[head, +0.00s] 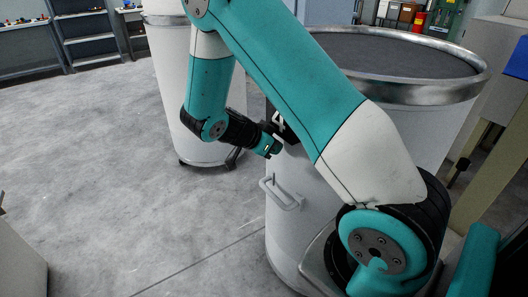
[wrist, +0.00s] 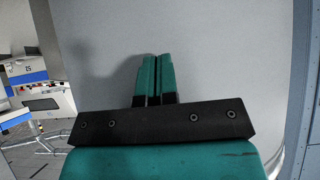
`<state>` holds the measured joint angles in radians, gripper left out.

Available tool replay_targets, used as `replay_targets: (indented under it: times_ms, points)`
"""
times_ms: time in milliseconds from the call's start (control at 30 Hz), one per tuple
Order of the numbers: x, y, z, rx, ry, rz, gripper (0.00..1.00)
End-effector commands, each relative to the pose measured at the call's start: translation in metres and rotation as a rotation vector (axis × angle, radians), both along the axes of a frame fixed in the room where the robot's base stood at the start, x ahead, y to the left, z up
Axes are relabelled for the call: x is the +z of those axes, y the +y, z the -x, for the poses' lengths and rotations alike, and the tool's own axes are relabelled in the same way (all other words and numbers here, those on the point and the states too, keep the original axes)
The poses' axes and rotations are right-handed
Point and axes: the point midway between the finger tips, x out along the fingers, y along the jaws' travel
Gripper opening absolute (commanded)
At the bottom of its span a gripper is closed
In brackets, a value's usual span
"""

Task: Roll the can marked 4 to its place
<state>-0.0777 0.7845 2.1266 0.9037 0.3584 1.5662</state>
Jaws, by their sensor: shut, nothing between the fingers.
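The can marked 4 (head: 300,226) is a large white cylinder with a metal rim and a dark grey top. It stands upright on the floor close in front of me, partly hidden by my arm. Its black label with a white 4 (head: 278,121) shows beside my arm. A pale handle (head: 281,193) sits on its side. My gripper (head: 272,150) is shut and empty near the can's side, below the label and above the handle. In the wrist view the shut teal fingers (wrist: 156,60) point at a pale curved wall (wrist: 225,55). I cannot tell whether they touch it.
Another white can (head: 165,70) on castors stands behind, left of the first. Grey shelves (head: 88,30) line the back left. A beige frame (head: 490,150) is close on the right. Open concrete floor (head: 110,170) lies to the left. Blue-striped equipment (wrist: 28,77) shows in the wrist view.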

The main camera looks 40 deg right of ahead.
Motion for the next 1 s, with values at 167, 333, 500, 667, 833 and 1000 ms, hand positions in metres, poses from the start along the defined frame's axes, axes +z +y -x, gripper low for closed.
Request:
replay_targets:
  times_ms: [167, 333, 500, 667, 833, 1000]
  points:
    - [-0.001, -0.026, 0.006, -0.004, -0.002, 0.001, 0.0]
    - [-0.001, -0.05, 0.011, -0.005, -0.002, 0.001, 0.0]
    - [-0.001, -0.073, 0.015, -0.004, 0.0, 0.001, 0.0]
    - [0.0, -0.091, 0.019, -0.003, -0.001, 0.001, 0.0]
    - [0.0, -0.097, 0.02, 0.001, -0.001, 0.0, 0.0]
    - [0.0, -0.097, 0.019, 0.002, -0.001, 0.0, 0.0]
